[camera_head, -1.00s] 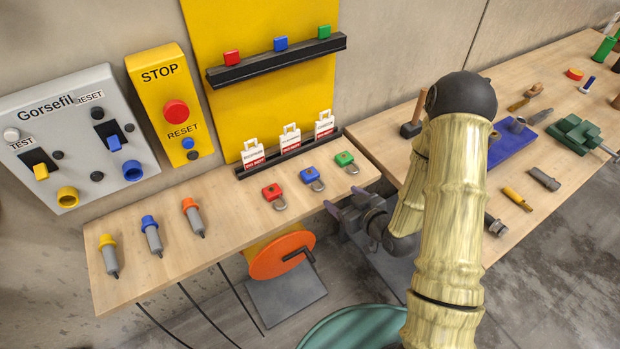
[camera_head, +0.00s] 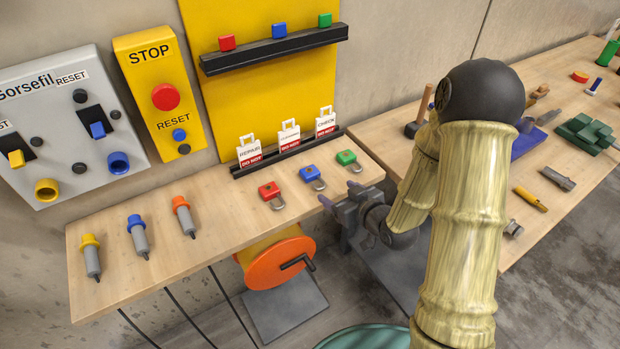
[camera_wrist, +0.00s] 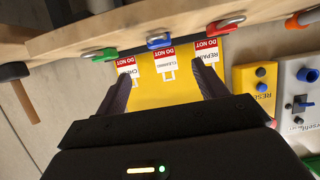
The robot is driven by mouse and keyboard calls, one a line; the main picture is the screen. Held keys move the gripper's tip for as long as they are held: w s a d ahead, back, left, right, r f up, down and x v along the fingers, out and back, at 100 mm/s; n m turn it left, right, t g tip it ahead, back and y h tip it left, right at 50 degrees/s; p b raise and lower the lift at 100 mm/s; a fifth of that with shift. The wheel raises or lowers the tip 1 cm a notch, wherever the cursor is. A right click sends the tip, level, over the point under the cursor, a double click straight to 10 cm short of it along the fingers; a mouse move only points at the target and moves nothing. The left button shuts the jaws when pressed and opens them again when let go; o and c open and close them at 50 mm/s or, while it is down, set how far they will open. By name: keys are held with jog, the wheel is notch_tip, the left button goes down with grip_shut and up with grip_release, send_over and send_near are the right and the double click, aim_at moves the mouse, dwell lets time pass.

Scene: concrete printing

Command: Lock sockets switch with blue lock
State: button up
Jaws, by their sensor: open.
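The blue lock (camera_head: 311,174) lies on the wooden bench between the red lock (camera_head: 270,192) and the green lock (camera_head: 347,158). It also shows in the wrist view (camera_wrist: 158,39). The sockets switch is not clearly labelled; the grey panel (camera_head: 60,128) at left carries a blue switch (camera_head: 97,129) and a yellow switch (camera_head: 16,158). A blue ring (camera_head: 118,163) sits below the blue switch. My gripper (camera_head: 342,196) is open and empty at the bench's right front edge, right of the blue lock and apart from it. Its two fingers show in the wrist view (camera_wrist: 160,88).
The yellow STOP box (camera_head: 160,100) stands beside the grey panel. White tags (camera_head: 289,138) stand in a black rack behind the locks. An orange reel (camera_head: 275,262) is below. A tool bench (camera_head: 540,170) is at right.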

jog(key=p, duration=0.2)
send_near(312, 173)
jog(key=x, duration=0.4)
jog(key=shift+w+f, duration=0.15)
jog(key=shift+f, duration=0.25)
jog(key=shift+w+a+p, duration=0.3)
jog(key=shift+w+a, duration=0.05)
jog(key=shift+w, duration=0.1)
jog(key=p+x, duration=0.1)
jog(key=x, duration=0.3)
jog(key=shift+a, duration=0.1)
jog(key=shift+w, duration=0.1)
jog(key=c, duration=1.2)
